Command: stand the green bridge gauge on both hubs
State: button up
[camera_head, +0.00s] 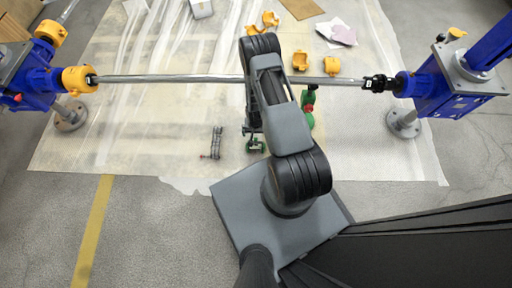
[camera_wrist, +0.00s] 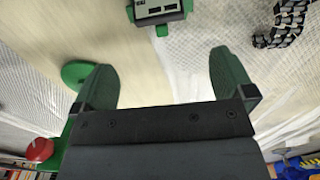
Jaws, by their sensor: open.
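A green piece with a dark display face, apparently the bridge gauge (camera_head: 256,146), lies on the floor sheet below the shaft. It also shows at the top of the wrist view (camera_wrist: 158,12), partly cut off, beyond my fingertips. My gripper (camera_wrist: 165,75) is open and empty, its two fingers apart and not touching the piece. The arm hides most of the gripper in the head view. The left hub (camera_head: 80,79) is within a yellow coupling cover. The right hub (camera_head: 378,84) is black and bare. A long steel shaft (camera_head: 180,78) runs between them, behind my arm.
Blue screw jacks (camera_head: 35,75) and (camera_head: 445,88) stand at both sides. A dark chain (camera_head: 215,143) lies left of the gauge. Another green thing with a round disc (camera_head: 308,120) is to its right; a red knob (camera_wrist: 40,150) shows at wrist-view left. Yellow half covers (camera_head: 331,66) lie behind the shaft.

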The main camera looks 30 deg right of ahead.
aim_at(256, 142)
notch_tip(256, 142, down, 7)
jog(key=shift+r+b, duration=0.1)
jog(key=shift+b, duration=1.1)
notch_tip(256, 142, down, 5)
jog(key=b, duration=0.3)
jog(key=shift+s+b, duration=0.1)
jog(key=shift+b, duration=0.2)
jog(key=shift+c, duration=0.3)
jog(key=c, duration=1)
